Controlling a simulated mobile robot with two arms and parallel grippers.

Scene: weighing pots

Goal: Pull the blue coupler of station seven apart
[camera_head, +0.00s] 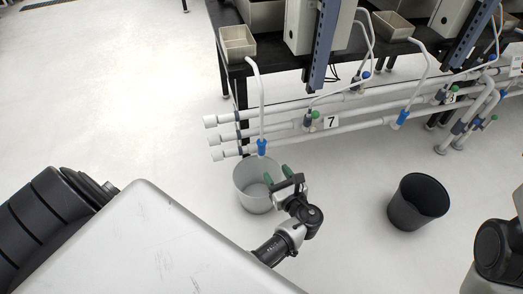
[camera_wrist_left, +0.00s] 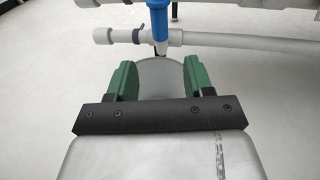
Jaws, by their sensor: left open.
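The blue coupler (camera_head: 262,147) hangs upright at the lower end of a white hose, left of the plate marked 7 (camera_head: 331,122). My left gripper (camera_head: 277,176) is open and empty, with green fingers. It is just below and slightly right of the coupler in the head view, apart from it. The left wrist view shows the open fingers (camera_wrist_left: 160,82) on either side of the coupler's line.
A grey bin (camera_head: 250,190) stands on the floor below the coupler, partly behind my gripper. White pipes (camera_head: 228,136) run close behind it. A black bin (camera_head: 417,202) is at right. Another blue coupler (camera_head: 401,118) hangs further right. The floor at left is clear.

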